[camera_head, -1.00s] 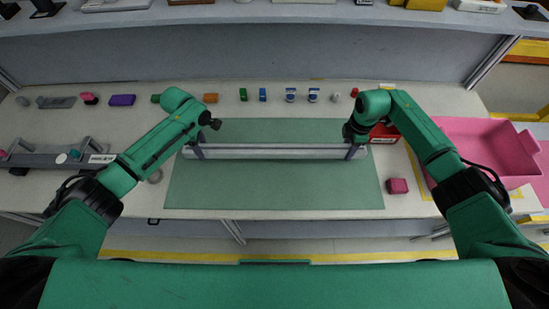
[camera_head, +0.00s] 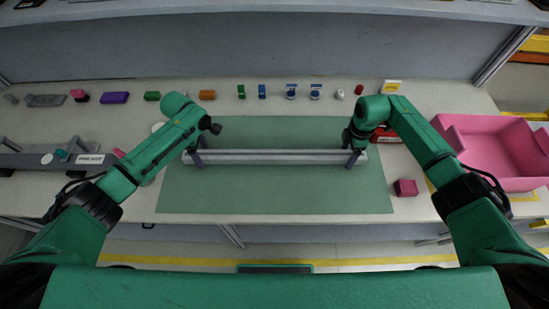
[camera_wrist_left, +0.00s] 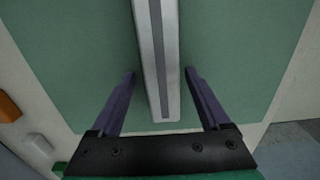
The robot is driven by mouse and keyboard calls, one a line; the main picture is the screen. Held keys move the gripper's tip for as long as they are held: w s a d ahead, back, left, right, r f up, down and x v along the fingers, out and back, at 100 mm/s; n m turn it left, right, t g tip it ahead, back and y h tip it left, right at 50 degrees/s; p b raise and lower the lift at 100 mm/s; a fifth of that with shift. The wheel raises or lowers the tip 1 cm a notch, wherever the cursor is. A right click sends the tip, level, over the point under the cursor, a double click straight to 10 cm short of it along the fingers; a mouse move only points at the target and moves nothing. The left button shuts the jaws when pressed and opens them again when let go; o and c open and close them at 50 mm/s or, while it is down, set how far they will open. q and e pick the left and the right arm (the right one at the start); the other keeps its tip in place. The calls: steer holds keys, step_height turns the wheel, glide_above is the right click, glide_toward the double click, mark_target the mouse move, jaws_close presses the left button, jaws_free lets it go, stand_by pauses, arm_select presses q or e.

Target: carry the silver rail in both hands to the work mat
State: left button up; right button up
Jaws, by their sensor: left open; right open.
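The silver rail (camera_head: 275,157) appears to lie on the green work mat (camera_head: 275,195), running left to right across it. My left gripper (camera_head: 196,155) is at the rail's left end. In the left wrist view, the left gripper (camera_wrist_left: 161,88) is open, its fingers on either side of the rail (camera_wrist_left: 158,55) with a gap to each. My right gripper (camera_head: 354,155) is open at the rail's right end; its fingers are partly hidden by the arm.
A pink bin (camera_head: 490,150) stands at the right. A pink cube (camera_head: 405,187) sits just right of the mat. A grey fixture (camera_head: 55,158) is at the left. Several small coloured blocks line the back of the table. The mat's front half is clear.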

arm_select(q)
step_height(320, 180, up, 12)
steer(key=shift+f, duration=0.2)
arm_select(e)
step_height(320, 180, up, 12)
arm_select(q)
steer(key=shift+w, duration=0.1)
stand_by(0.4)
